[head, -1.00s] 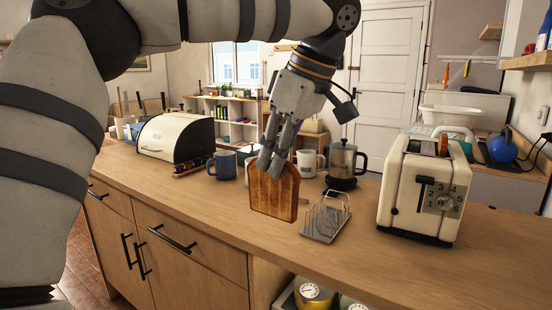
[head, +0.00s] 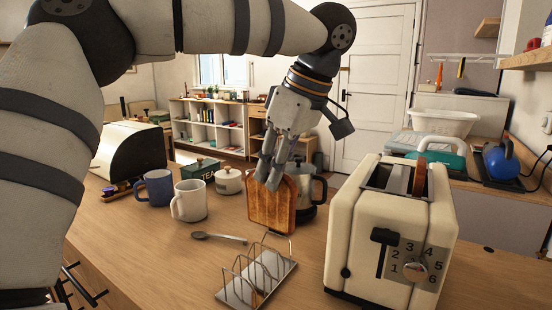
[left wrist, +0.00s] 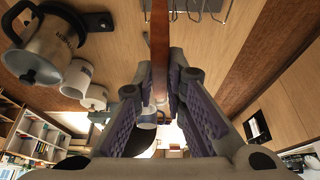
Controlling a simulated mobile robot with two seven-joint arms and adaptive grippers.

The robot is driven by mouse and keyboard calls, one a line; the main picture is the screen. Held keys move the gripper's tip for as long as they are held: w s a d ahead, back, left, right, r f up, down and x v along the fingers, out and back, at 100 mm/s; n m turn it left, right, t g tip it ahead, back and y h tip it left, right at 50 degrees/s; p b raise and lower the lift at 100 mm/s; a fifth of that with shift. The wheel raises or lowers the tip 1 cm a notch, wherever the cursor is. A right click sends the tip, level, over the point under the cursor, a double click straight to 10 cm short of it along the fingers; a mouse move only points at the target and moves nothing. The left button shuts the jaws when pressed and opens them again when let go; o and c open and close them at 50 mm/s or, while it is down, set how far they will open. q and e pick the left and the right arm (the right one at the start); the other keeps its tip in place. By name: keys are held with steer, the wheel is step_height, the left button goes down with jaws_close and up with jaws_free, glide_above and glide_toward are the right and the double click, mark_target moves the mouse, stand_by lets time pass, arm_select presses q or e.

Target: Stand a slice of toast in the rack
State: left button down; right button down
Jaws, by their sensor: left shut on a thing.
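My left gripper (head: 268,178) is shut on a browned slice of toast (head: 272,207), holding it upright by its top edge. In the left wrist view the slice (left wrist: 159,45) shows edge-on between the fingers (left wrist: 160,88). The wire toast rack (head: 257,276) stands empty on the counter, nearer the camera than the slice and a little below it in the head view. Part of the rack (left wrist: 198,8) shows at the top of the left wrist view. My right gripper is not in view.
A cream toaster (head: 390,235) with a slice in its slot (head: 419,177) stands right of the rack. A spoon (head: 220,237), white mug (head: 189,201) and blue mug (head: 157,187) lie to the left.

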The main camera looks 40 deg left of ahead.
mark_target(265, 224)
arm_select(q)
steer(key=shift+w+f, duration=0.1)
steer(key=shift+f, duration=2.9)
steer(key=c, duration=1.6)
jaws_free()
steer(key=shift+o, duration=0.2)
steer(key=shift+r, duration=4.05)
steer(key=shift+f, duration=0.1)
